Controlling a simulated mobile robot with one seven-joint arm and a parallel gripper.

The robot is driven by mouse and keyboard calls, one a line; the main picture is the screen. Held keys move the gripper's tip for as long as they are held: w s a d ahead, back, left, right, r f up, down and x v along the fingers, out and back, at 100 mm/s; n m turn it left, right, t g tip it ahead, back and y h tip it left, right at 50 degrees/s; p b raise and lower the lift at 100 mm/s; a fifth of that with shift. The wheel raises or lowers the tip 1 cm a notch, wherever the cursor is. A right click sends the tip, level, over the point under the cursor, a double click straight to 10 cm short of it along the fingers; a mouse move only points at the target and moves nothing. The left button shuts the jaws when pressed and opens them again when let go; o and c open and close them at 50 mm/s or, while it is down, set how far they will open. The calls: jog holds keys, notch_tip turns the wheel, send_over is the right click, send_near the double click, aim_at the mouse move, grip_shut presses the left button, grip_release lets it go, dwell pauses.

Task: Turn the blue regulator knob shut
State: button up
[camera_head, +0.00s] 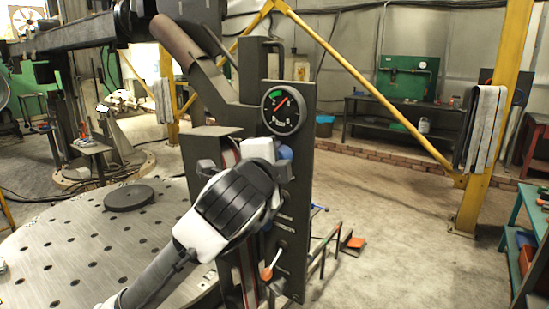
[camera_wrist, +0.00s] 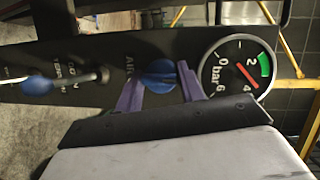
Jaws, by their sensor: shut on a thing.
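The blue regulator knob (camera_wrist: 158,76) sits on the dark panel between the jaws of my gripper (camera_wrist: 158,92) in the wrist view, beside lettering that seems to read "AIR". The purple fingers are shut on it, one on each side. In the head view a bit of the knob (camera_head: 285,152) shows past my white gripper (camera_head: 268,150), which hides most of it. The round pressure gauge (camera_head: 284,110) is just above it. Its red needle points near 4, past the green band. The gauge also shows in the wrist view (camera_wrist: 238,70).
The dark panel post (camera_head: 300,210) carries an orange-tipped lever (camera_head: 266,272) low down. Another blue knob (camera_wrist: 38,85) shows at the left in the wrist view. A perforated round table (camera_head: 90,240) is at the left. The floor right of the post is mostly clear.

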jog(key=shift+r, duration=0.2)
dwell(0.4)
jog(key=o, duration=0.9)
jog(key=shift+f, duration=0.1)
jog(key=b+v, duration=0.3)
jog(key=v, duration=1.1)
